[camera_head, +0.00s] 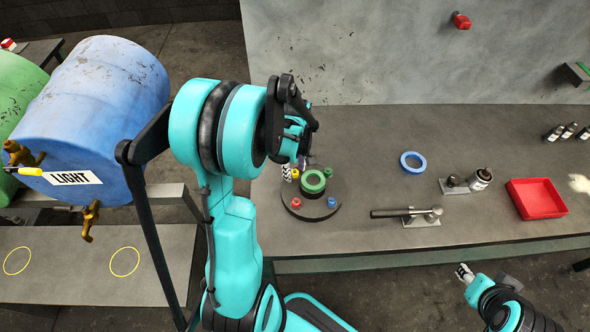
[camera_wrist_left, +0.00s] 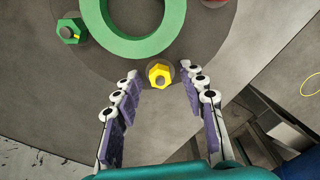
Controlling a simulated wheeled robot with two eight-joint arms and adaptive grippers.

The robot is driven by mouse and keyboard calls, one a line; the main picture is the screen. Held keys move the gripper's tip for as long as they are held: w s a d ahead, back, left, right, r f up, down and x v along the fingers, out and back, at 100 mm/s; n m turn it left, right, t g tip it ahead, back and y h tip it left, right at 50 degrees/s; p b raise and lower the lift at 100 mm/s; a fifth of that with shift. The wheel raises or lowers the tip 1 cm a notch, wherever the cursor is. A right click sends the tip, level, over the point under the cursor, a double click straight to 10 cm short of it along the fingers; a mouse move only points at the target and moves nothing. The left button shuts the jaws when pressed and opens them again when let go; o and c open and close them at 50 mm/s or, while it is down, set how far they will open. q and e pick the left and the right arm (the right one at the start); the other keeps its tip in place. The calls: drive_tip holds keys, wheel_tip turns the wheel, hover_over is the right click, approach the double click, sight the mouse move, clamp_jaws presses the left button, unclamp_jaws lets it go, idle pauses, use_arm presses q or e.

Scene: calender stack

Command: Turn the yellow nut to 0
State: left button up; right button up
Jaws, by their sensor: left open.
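The yellow nut (camera_head: 295,173) sits near the edge of a dark round plate (camera_head: 318,209) on the workbench. In the left wrist view the yellow nut (camera_wrist_left: 159,74) lies between and just beyond the fingertips of my left gripper (camera_wrist_left: 160,78). That gripper is open and does not touch the nut. A green nut (camera_wrist_left: 72,30) and part of the green ring (camera_wrist_left: 130,45) also show there. No readable number is visible by the yellow nut. In the head view my left arm partly hides the left gripper (camera_head: 298,165). My right gripper (camera_head: 465,272) is low, in front of the bench.
The plate also carries a green ring (camera_head: 313,181), a red nut (camera_head: 296,203) and a blue nut (camera_head: 331,202). A blue ring (camera_head: 413,162), a metal tool (camera_head: 408,213) and a red tray (camera_head: 536,198) are to the right.

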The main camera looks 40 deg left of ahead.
use_arm(q)
clamp_jaws()
drive_tip(key=shift+m, duration=0.3)
drive_tip(key=m+b, duration=0.1)
drive_tip(key=m, duration=0.8)
drive_tip(key=shift+m, duration=0.3)
drive_tip(key=m+b, duration=0.1)
drive_tip(key=m, duration=0.4)
drive_tip(key=shift+s, duration=0.1)
drive_tip(key=shift+a+m, duration=0.1)
drive_tip(key=shift+m, duration=2.4)
